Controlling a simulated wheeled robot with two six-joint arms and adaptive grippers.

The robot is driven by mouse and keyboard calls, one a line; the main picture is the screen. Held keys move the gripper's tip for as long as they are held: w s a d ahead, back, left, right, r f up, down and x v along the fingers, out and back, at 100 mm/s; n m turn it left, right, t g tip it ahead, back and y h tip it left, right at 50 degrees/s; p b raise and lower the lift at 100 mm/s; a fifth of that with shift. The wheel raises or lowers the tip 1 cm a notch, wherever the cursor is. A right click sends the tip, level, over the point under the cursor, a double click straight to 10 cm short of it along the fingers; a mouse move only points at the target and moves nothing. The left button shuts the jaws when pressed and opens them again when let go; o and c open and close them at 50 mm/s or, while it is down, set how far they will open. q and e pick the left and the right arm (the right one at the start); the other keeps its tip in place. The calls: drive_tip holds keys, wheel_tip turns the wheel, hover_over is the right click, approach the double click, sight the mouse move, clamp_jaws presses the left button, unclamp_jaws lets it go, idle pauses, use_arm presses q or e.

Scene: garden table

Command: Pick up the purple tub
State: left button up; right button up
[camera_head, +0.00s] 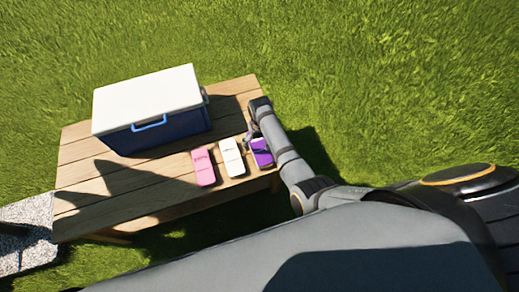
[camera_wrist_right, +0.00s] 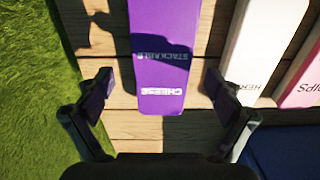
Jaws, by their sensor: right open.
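The purple tub (camera_head: 261,152) lies on the wooden table near its right front edge in the head view, partly behind my right arm. In the right wrist view the purple tub (camera_wrist_right: 160,60) shows large, with "CHEESE" on its near end. My right gripper (camera_head: 250,137) is just beside the tub's far end. In the wrist view my right gripper (camera_wrist_right: 160,98) is open, with one finger to each side of the tub's near end. My left gripper is not in view.
A white tub (camera_head: 231,157) lies just left of the purple one, and a pink tub (camera_head: 203,167) left of that. A blue cooler with a white lid (camera_head: 150,100) stands behind them on the wooden table (camera_head: 110,205). Bare table lies at the left front.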

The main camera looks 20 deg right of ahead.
sight(259, 146)
wheel_tip(259, 146, down, 4)
drive_tip(key=shift+w+a+r+b, duration=0.15)
drive_tip(key=shift+r+b, duration=0.1)
drive_tip(key=shift+b, duration=0.1)
drive_tip(key=shift+r, duration=0.15)
drive_tip(key=c, duration=1.5)
